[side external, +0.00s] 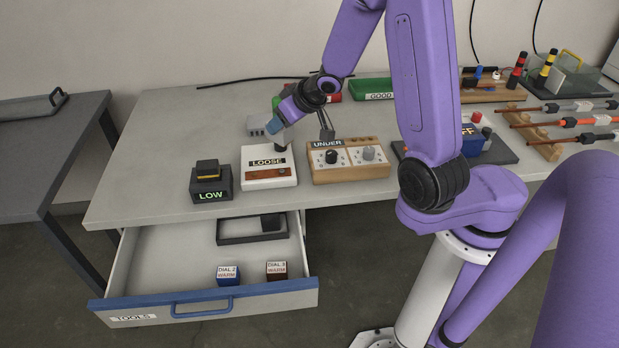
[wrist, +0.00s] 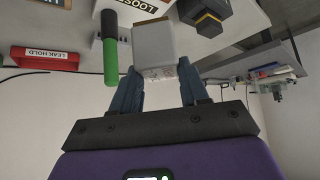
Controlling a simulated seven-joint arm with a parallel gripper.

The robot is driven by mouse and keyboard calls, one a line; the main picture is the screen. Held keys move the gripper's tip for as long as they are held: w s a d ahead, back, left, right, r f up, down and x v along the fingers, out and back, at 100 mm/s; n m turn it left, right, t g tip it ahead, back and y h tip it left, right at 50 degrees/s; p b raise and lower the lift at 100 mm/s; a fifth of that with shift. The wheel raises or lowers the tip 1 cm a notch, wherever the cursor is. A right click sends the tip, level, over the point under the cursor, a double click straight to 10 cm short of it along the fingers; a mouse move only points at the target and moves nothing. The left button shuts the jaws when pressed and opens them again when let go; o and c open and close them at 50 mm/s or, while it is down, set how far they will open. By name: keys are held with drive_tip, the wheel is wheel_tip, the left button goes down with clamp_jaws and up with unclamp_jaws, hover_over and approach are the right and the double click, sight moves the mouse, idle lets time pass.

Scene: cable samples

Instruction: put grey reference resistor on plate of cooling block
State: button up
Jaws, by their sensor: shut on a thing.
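My gripper (wrist: 158,88) is shut on a grey block, seemingly the grey reference resistor (wrist: 154,45), held between its two blue-grey fingers. In the side external view my gripper (side external: 276,129) is tilted, and the grey block (side external: 259,124) shows at its left, above and behind the white LOOSE box. Small print on the block's near face is too small to read. No thing in view is marked as the cooling block, and I cannot tell its plate for certain.
The white LOOSE box (side external: 269,178), black LOW box (side external: 211,194) and wooden UNDER box (side external: 348,174) line the table's front edge. A green-handled thing (wrist: 110,63) stands close beside the held block. An open drawer (side external: 165,262) juts out below. The table's left part is clear.

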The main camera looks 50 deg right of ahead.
sight(288, 130)
drive_tip(key=shift+a+f, duration=0.2)
drive_tip(key=shift+f, duration=0.1)
drive_tip(key=shift+s, duration=0.2)
drive_tip(key=shift+s+r, duration=0.3)
drive_tip(key=shift+s, duration=0.3)
drive_tip(key=shift+s+r, duration=0.25)
drive_tip(key=shift+s, duration=0.4)
drive_tip(key=shift+s+r, duration=0.3)
drive_tip(key=shift+s, duration=0.3)
drive_tip(key=shift+a, duration=0.1)
